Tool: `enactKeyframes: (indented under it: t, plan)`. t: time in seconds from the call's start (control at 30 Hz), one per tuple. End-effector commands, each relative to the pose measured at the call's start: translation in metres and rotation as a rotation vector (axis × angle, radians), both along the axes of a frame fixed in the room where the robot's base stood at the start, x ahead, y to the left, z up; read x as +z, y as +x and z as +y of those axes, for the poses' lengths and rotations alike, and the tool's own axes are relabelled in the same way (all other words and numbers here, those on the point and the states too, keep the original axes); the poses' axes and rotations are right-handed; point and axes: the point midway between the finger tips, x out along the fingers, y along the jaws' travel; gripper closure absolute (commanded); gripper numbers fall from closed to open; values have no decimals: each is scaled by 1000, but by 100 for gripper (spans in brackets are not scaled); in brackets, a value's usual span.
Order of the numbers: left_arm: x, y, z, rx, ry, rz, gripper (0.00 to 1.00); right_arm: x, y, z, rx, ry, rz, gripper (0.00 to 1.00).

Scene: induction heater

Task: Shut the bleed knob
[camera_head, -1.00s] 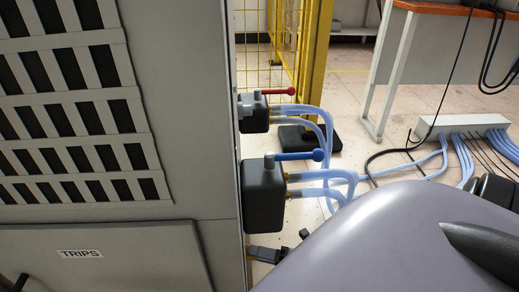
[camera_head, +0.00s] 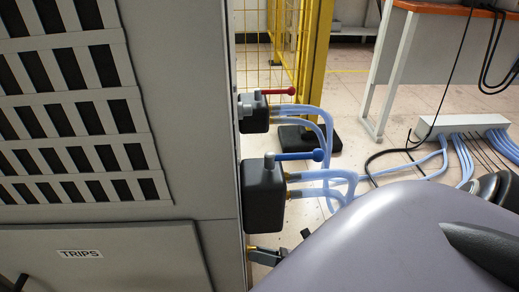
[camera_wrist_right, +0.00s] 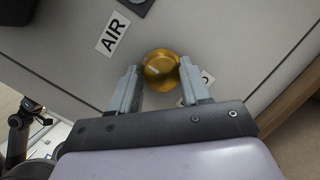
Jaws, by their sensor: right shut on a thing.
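The bleed knob is a round, brass-coloured knob (camera_wrist_right: 161,69) on the grey cabinet face in the right wrist view. My right gripper (camera_wrist_right: 160,82) has one finger on each side of it and is shut on it. In the head view only a small part of the right gripper (camera_head: 265,255) shows, low beside the cabinet edge. A bit of brass (camera_head: 252,248) shows at its tip; my own arm hides much of the rest. My left gripper is in neither view.
An "AIR" label (camera_wrist_right: 112,35) is beside the knob; another label is partly covered by a finger. Above the gripper, a blue-handled valve (camera_head: 264,195) and a red-handled valve (camera_head: 254,113) with pale hoses stick out from the cabinet (camera_head: 180,232). A table leg (camera_head: 385,85) stands farther back.

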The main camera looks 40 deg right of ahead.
Motion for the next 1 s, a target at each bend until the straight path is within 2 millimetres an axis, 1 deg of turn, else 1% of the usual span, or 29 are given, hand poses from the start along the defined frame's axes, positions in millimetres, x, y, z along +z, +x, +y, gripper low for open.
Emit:
enactKeyframes:
  t: [0.03,0.53,0.57,0.6,0.63,1.0]
  plan:
    - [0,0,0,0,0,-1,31,-2,3,1,-5,-8,1,84]
    - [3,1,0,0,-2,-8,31,0,4,0,-6,-14,-11,84]
    - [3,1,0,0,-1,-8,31,0,4,0,-6,-14,-11,50]
    - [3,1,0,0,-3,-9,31,0,4,0,-6,-14,-11,37]
    - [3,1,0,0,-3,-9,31,0,4,0,-7,-14,-12,31]
    - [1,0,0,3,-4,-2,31,0,2,0,-4,-9,-7,31]
